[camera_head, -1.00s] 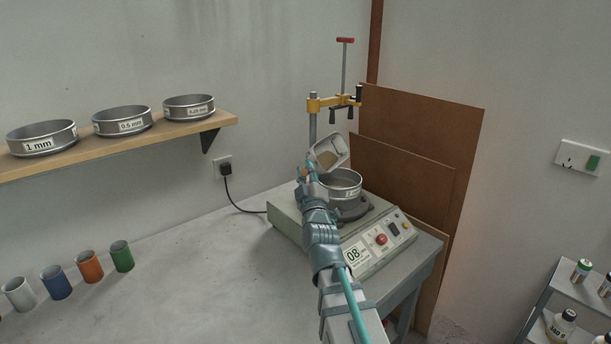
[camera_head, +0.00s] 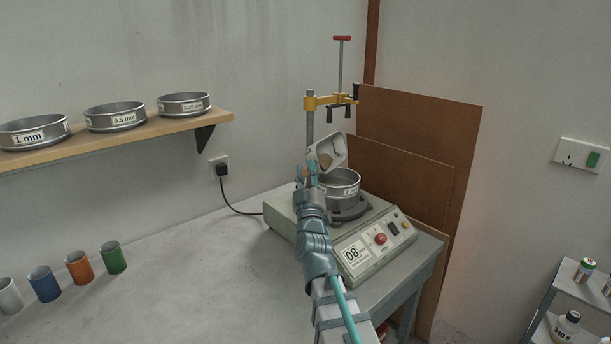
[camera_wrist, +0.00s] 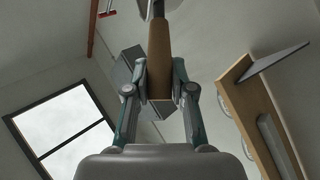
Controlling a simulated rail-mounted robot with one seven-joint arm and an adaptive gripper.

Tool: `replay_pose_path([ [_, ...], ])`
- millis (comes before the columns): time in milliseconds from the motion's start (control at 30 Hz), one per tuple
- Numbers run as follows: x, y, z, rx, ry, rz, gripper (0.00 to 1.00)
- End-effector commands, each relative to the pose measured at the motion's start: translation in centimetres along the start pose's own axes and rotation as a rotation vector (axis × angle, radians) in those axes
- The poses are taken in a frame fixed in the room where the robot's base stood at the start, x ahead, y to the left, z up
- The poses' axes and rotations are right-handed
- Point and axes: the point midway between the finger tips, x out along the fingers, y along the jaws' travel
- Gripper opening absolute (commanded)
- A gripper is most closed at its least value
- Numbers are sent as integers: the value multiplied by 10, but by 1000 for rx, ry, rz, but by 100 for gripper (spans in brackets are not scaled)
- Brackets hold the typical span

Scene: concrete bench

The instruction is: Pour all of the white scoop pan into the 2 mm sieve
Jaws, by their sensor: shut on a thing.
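The white scoop pan (camera_head: 334,147) is tilted steeply above the sieve, with some brown material (camera_head: 325,161) in it. My gripper (camera_head: 311,174) is shut on the pan's wooden handle, which also shows between the fingers in the wrist view (camera_wrist: 159,60). The metal sieve (camera_head: 344,190) sits on the shaker machine (camera_head: 290,217), just below the pan and to the right of my gripper. Its label is too small to read surely. The inside of the sieve is mostly hidden by its rim, and falling material cannot be made out.
A yellow clamp (camera_head: 330,101) on a post stands behind the pan. A wooden shelf (camera_head: 180,125) holds sieves marked 1 mm, 0.5 mm and a smaller size. Several coloured cups (camera_head: 79,266) stand at left on the bench (camera_head: 180,290), whose middle is clear.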

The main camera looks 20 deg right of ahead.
Motion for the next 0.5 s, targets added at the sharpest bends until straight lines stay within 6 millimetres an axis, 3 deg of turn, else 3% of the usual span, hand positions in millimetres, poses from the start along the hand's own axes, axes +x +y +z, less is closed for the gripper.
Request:
replay_pose_path([
  [500,-7,1,8,106,38,100,0],
])
